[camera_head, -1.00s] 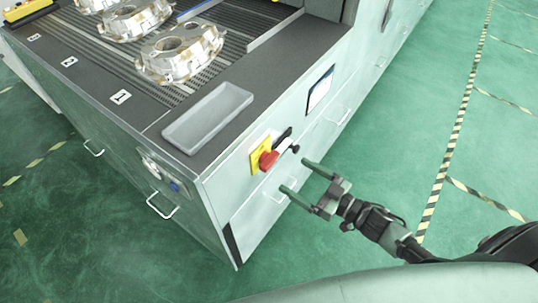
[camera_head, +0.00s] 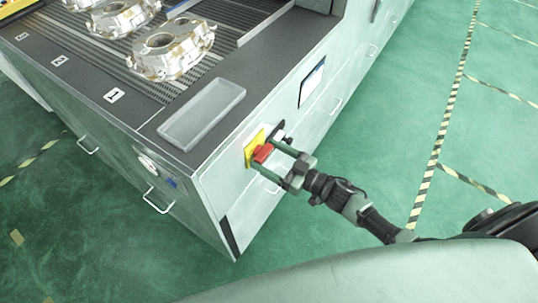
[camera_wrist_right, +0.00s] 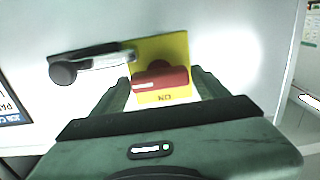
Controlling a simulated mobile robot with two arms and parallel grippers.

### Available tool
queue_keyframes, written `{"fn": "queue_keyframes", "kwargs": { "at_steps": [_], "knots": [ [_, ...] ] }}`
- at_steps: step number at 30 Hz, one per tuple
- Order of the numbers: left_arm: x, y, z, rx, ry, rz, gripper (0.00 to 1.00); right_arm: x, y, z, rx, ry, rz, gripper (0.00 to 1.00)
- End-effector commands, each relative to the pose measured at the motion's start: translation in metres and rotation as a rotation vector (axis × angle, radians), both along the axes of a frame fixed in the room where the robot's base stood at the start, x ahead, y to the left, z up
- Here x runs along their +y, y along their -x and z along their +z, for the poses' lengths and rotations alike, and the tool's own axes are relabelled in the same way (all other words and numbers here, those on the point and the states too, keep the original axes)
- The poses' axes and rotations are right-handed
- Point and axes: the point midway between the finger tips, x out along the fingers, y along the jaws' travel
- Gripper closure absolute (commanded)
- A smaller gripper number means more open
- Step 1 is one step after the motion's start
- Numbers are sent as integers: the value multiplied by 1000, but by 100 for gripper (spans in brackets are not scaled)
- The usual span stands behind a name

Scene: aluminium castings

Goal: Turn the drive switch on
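The drive switch is a red knob (camera_head: 263,153) on a yellow plate (camera_head: 253,147), on the side panel of the machine. My right gripper (camera_head: 263,155) is at the switch, one finger on either side of the knob. The right wrist view shows the red knob (camera_wrist_right: 160,79) lying crosswise between the two spread fingers, with a white mark at its left end. Below it is an upside-down "ON" label on the yellow plate (camera_wrist_right: 172,47). The fingers look open; whether they touch the knob's ends is unclear. My left gripper is not in view.
A grey tray (camera_head: 203,115) and several castings (camera_head: 170,50) stand on the machine top above. A framed label (camera_head: 312,82) is farther along the panel. The green floor (camera_head: 400,120) at right is clear.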

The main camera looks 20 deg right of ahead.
Motion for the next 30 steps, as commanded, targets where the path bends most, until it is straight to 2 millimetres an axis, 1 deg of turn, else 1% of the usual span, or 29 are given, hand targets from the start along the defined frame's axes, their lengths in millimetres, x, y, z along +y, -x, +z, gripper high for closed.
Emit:
{"fn": "queue_keyframes", "kwargs": {
  "at_steps": [1,4,5,11,17,23,30],
  "knots": [
    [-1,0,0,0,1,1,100,0,0,0,0,0,0,43],
    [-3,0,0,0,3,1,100,0,0,0,0,0,0,71],
    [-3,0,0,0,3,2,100,0,0,0,0,0,0,75],
    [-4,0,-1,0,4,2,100,0,0,0,-9,11,0,75],
    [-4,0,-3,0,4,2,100,0,1,-1,-52,66,1,75],
    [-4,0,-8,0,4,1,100,0,1,-1,-141,179,1,75],
    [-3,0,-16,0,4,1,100,1,1,-1,-279,357,1,75]
  ]
}}
